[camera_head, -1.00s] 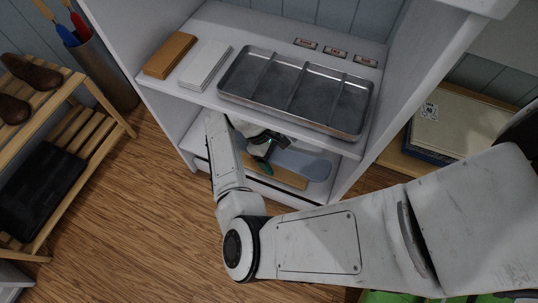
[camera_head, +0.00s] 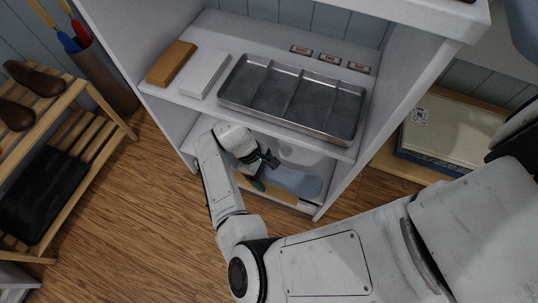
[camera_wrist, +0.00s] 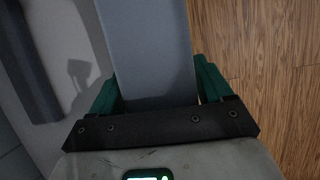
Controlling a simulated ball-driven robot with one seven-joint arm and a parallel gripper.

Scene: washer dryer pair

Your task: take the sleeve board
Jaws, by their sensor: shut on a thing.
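The sleeve board (camera_head: 300,184) is a long board with a grey-blue cover and a rounded end. In the head view it lies in the low compartment of the white shelf unit, partly hidden by my gripper. My gripper (camera_head: 264,173) reaches into that compartment from the left, under the middle shelf. In the wrist view, the green fingers of my gripper (camera_wrist: 160,88) are shut on the sleeve board (camera_wrist: 148,45), one on each side of it. The board runs away from the fingers toward the top of the picture.
The middle shelf above holds a divided metal tray (camera_head: 292,98), an orange-brown block (camera_head: 171,62) and a white block (camera_head: 205,74). A wooden rack (camera_head: 75,135) with shoes stands left. A pale flat box (camera_head: 450,130) is right of the unit. Wooden floor in front is clear.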

